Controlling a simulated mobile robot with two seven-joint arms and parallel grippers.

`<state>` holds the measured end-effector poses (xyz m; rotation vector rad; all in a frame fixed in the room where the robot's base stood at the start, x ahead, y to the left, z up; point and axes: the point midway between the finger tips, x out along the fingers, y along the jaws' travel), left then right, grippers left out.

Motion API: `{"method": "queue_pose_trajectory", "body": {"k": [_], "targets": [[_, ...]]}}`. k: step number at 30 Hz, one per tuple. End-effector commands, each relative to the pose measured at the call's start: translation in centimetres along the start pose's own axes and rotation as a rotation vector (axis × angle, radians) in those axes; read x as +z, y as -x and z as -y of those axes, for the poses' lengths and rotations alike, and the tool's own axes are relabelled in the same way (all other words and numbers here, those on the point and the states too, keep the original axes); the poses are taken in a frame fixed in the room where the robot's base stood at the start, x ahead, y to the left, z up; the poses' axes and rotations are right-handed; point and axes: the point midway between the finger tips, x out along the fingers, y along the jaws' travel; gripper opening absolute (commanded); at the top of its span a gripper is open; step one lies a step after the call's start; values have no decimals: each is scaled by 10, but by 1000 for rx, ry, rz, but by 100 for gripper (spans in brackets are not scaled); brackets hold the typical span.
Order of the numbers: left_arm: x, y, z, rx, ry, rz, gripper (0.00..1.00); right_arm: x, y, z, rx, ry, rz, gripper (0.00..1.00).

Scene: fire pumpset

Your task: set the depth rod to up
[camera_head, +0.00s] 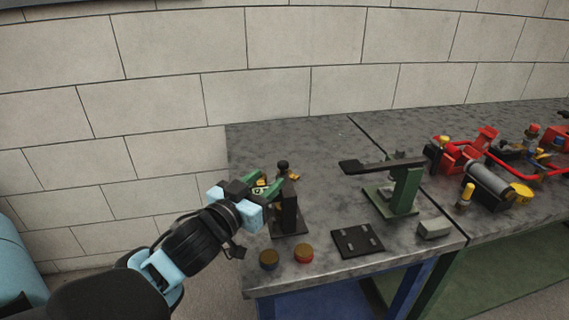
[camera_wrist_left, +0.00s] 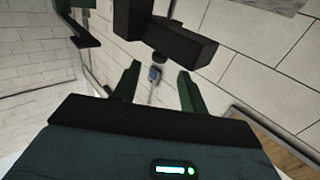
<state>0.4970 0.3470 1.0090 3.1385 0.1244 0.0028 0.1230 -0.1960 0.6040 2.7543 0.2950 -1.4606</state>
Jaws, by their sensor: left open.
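A dark upright stand (camera_head: 289,210) with a round black knob (camera_head: 282,166) on top stands near the left end of the grey table. I cannot tell for sure which part is the depth rod. My left gripper (camera_head: 270,186) is at the stand's upper left, its green fingers close to the post and partly overlapping it in the picture. In the left wrist view the two green fingers (camera_wrist_left: 159,75) are apart, with nothing clearly held between them. A black bar (camera_wrist_left: 181,41) lies just beyond the fingertips; contact cannot be told. My right gripper is out of view.
A green stand with a black lever (camera_head: 405,188) is to the right. A black plate (camera_head: 357,241), a brown round button (camera_head: 269,259), a red one (camera_head: 303,254) and a grey block (camera_head: 434,229) lie near the front edge. Red pump parts (camera_head: 458,154) crowd the right table.

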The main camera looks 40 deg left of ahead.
Motion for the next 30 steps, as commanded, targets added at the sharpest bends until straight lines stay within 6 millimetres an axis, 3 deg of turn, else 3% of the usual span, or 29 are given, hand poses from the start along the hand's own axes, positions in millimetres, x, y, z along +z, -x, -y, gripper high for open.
{"method": "queue_pose_trajectory", "body": {"k": [15,28,30], "targets": [[-2,-65,0,0,0,-2,43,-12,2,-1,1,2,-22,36],[-1,-73,0,0,-1,-2,43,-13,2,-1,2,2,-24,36],[-1,-73,0,0,-1,-2,34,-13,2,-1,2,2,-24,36]]}}
